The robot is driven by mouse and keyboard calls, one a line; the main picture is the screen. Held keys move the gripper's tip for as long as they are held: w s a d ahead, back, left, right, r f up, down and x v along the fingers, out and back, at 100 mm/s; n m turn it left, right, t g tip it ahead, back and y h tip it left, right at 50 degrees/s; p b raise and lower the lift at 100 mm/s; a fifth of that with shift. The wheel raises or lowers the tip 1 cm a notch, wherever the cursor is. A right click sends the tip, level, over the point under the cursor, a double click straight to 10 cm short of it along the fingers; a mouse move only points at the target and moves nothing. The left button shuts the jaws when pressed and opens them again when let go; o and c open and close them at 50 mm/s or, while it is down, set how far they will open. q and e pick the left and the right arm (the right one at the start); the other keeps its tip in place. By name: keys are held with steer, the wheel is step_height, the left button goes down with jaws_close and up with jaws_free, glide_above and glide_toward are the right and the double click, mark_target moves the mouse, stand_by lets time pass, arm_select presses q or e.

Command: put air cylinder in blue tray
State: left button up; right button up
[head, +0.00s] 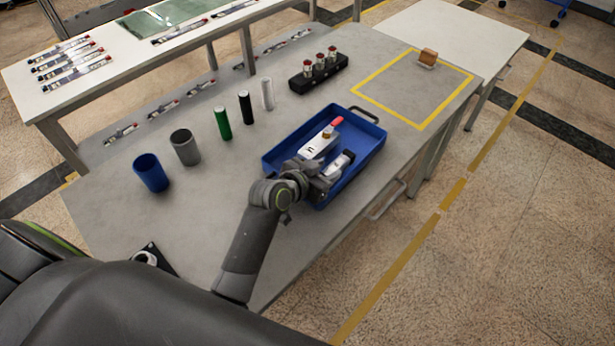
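The blue tray (366,132) is a shallow rectangular bin on the grey workbench. A pale part with a red end (320,139), which looks like the air cylinder, is in or just above the tray near its middle.
A blue cup (150,172), a grey cup (185,147) and green (223,123), black (246,107) and white (267,93) cylinders stand left of the tray. A black rack (318,73) stands behind it. A brown block (427,58) sits by the yellow-taped area.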

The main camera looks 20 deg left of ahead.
arm_select(q)
steer(key=v, duration=1)
steer(key=shift+s, duration=0.35)
steer(key=shift+r, duration=0.1)
